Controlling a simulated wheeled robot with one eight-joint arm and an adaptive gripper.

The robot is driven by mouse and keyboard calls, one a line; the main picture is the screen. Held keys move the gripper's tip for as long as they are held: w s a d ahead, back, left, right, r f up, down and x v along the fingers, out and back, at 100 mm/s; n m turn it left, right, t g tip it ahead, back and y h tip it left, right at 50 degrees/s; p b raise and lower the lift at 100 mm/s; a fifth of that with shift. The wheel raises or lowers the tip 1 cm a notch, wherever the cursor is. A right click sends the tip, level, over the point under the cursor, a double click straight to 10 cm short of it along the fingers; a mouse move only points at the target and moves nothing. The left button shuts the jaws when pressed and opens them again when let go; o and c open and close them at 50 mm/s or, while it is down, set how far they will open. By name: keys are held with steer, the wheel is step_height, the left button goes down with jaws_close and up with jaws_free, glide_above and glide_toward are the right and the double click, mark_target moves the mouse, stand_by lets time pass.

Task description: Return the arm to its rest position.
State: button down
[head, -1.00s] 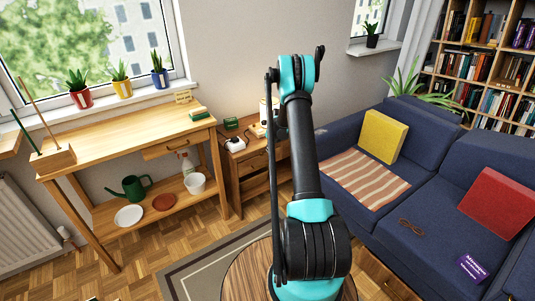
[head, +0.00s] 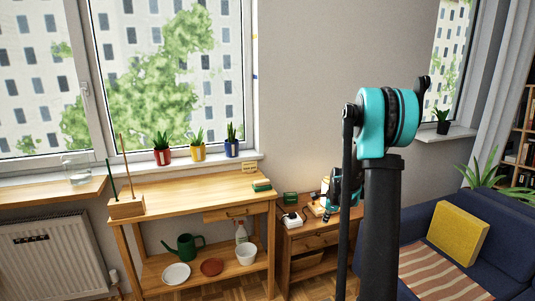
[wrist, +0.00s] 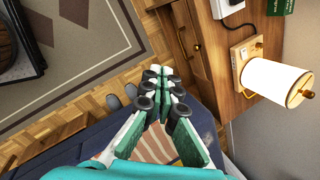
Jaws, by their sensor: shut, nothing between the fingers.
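My gripper (wrist: 162,80) is at the middle of the wrist view, its green-padded fingers closed together with nothing between them. Beneath it I see parquet floor and the edge of the blue sofa. In the head view my arm stands upright at the right of centre, with its teal elbow high. Part of my wrist (head: 335,200) shows behind the upper arm, in front of the small wooden cabinet. My fingertips cannot be made out there.
The wooden cabinet (head: 310,240) holds a white device and a white cylinder on a wooden stand (wrist: 277,82). The potting bench (head: 190,200) stands left of it. The blue sofa (head: 505,235) is at the right. A bordered rug (wrist: 70,55) lies on the floor.

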steer(key=s+a+r+n, duration=0.1)
steer(key=s+a+n, duration=0.1)
steer(key=s+n, duration=0.5)
steer(key=s+a+r+n, duration=0.1)
steer(key=s+n, duration=0.6)
steer(key=s, duration=0.9)
steer(key=s+a+r+n, duration=0.1)
steer(key=s+a+n, duration=0.2)
steer(key=s+n, duration=0.4)
steer(key=s, duration=0.5)
steer(key=shift+s+a+h, duration=0.35)
steer(key=shift+a+h, duration=0.05)
steer(key=c, duration=2.3)
jaws_free()
steer(key=shift+r, duration=0.1)
